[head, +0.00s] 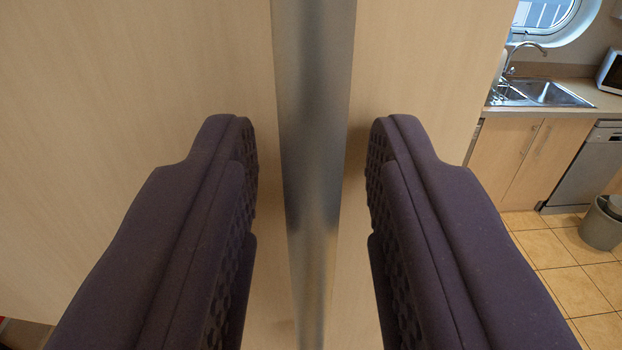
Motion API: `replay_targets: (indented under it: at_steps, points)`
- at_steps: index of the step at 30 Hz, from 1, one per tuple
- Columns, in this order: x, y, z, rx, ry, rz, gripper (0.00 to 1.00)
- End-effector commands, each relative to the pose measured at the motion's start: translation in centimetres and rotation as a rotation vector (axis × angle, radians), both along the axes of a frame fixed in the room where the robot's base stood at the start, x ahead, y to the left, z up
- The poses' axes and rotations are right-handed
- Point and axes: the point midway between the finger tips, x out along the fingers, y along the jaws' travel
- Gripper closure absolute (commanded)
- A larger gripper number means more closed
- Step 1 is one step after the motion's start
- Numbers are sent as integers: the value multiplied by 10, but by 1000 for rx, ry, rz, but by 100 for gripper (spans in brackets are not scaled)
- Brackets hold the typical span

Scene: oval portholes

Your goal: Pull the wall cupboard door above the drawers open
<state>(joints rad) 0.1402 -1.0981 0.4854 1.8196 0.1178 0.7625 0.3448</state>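A pale wood door panel (150,70) fills most of the view, close in front of me. A vertical brushed-metal bar handle (312,130) runs down its middle, looking wider toward the top. My gripper (313,155) is open, with one dark padded finger on each side of the handle. A narrow gap shows between the handle and each finger, so neither appears to touch it. The handle's ends are out of view. The drawers are not visible.
The panel's right edge is at the right. Beyond it are a counter with a metal sink (540,93), lower cupboards (520,155), a dishwasher (588,165), a grey bin (600,225), a microwave (611,72) and an oval porthole (548,15). The tiled floor (560,255) has clear room.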

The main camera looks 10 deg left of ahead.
Motion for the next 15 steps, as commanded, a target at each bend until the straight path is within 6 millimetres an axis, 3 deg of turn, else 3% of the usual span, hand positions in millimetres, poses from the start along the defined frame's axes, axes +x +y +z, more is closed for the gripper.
replay_targets:
  at_steps: [15]
  points:
    - [-73, -13, 1, 0, -3, 1, 66]
